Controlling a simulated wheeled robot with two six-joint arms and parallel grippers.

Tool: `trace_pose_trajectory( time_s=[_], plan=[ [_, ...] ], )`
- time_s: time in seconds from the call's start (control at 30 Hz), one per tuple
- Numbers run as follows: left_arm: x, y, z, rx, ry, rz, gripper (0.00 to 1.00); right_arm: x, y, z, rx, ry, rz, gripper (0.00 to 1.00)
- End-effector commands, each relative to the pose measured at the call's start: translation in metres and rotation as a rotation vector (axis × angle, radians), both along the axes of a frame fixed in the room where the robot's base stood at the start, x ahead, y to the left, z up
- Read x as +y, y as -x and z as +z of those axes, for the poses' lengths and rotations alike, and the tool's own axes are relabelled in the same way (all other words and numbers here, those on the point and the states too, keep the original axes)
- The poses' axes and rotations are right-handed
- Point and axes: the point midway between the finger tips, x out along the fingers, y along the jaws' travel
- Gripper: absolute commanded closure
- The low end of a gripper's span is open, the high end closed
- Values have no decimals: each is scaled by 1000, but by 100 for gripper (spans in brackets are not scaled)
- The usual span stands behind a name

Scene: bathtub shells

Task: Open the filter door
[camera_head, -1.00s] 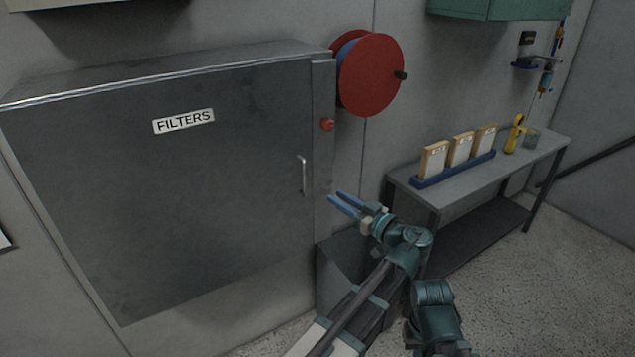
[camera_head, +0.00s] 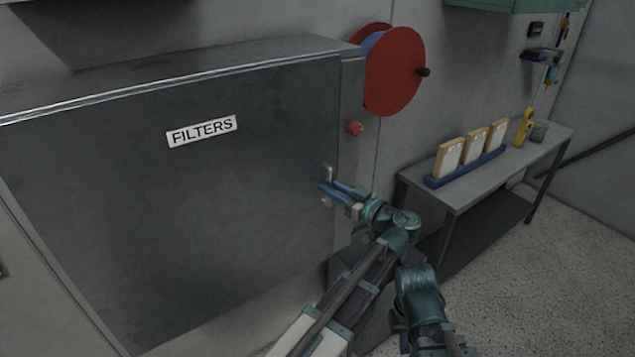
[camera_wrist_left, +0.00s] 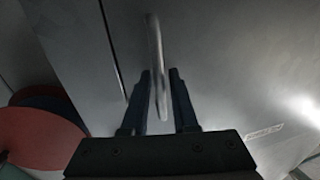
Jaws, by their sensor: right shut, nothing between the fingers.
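The filter door (camera_head: 150,210) is a large dark grey panel with a FILTERS label (camera_head: 202,131); it is closed. Its pale bar handle (camera_head: 329,173) is near the door's right edge. My left gripper (camera_head: 330,189) is at the handle, its blue fingers pointing left. In the left wrist view, the handle (camera_wrist_left: 153,45) runs between the two open fingers (camera_wrist_left: 160,80), with a gap beside the bar. The fingers hide the handle's middle in the head view. My right gripper's fingers do not show.
A red hose reel (camera_head: 394,72) is on the wall above. A side table (camera_head: 480,186) with a blue rack (camera_head: 465,167) of boxes stands at the right. Floor at the right is clear.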

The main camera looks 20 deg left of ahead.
Motion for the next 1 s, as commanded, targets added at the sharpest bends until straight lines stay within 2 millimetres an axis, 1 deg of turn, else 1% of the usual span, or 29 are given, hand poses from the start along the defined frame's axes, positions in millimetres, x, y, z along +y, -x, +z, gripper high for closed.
trace_pose_trajectory(
  time_s=[0.27, 0.4, 0.43, 1.0],
  plan=[
    [0, 0, 0, 0, 0, 0, 73, 0, 0, 0, 0, 0, 0, 100],
    [0, 0, 0, 0, 0, 0, 98, 0, 0, 0, 0, 0, 0, 100],
    [0, 0, 0, 0, 0, 0, 100, 0, 0, 0, 0, 0, 0, 100],
    [0, 0, 0, 0, 0, 1, 100, 0, 0, 0, 0, 0, 0, 100]
  ],
)
